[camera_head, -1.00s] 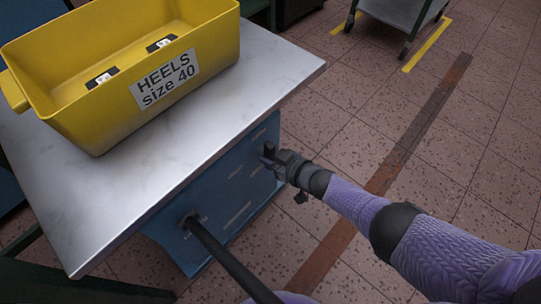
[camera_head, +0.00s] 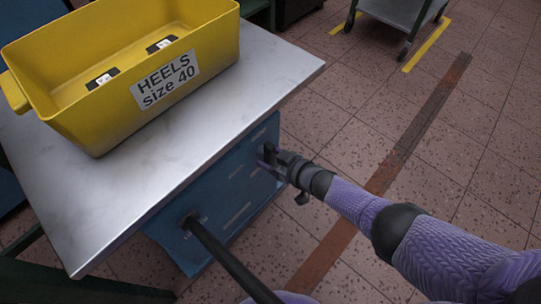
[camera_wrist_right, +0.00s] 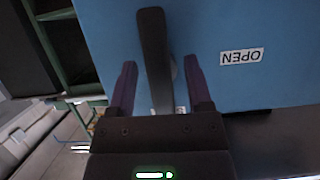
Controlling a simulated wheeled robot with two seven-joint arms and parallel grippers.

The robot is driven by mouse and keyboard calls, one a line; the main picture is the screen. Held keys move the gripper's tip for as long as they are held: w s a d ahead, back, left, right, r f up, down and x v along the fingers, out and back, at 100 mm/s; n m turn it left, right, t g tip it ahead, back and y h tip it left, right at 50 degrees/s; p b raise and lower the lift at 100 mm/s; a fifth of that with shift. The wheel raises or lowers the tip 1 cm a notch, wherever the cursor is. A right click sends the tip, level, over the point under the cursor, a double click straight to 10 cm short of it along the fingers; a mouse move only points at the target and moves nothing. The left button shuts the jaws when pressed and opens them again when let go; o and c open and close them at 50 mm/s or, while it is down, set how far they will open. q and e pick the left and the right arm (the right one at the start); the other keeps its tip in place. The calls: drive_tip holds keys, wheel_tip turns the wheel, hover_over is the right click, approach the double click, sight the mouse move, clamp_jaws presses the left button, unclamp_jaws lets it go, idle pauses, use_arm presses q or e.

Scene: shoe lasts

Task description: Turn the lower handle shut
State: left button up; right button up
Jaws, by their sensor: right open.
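A black lever handle (camera_wrist_right: 153,50) stands out from the blue panel (camera_wrist_right: 220,25) in the right wrist view. It runs nearly straight up and down the picture there, leaning slightly. My right gripper (camera_wrist_right: 160,62) is open, with one purple finger on each side of the handle and a visible gap on both sides. In the head view my right gripper (camera_head: 271,160) is at the far right part of the blue cabinet front (camera_head: 215,215), hiding most of the handle. A white OPEN label (camera_wrist_right: 241,56), upside down, lies right of the handle. My left gripper is not in view.
A metal tabletop (camera_head: 200,130) overhangs the cabinet and carries a yellow HEELS size 40 bin (camera_head: 110,115). A black tube (camera_head: 232,262) runs from the cabinet front to the bottom edge. Tiled floor (camera_head: 430,150) is free at the right. A grey cart (camera_head: 405,12) stands farther back.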

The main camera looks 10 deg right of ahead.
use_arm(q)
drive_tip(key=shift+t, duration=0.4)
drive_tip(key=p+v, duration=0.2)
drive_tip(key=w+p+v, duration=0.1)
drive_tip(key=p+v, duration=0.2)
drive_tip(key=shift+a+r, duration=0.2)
use_arm(e)
drive_tip(key=v, duration=0.9)
drive_tip(key=shift+s+d, duration=0.15)
drive_tip(key=shift+s, duration=0.05)
drive_tip(key=shift+r, duration=0.1)
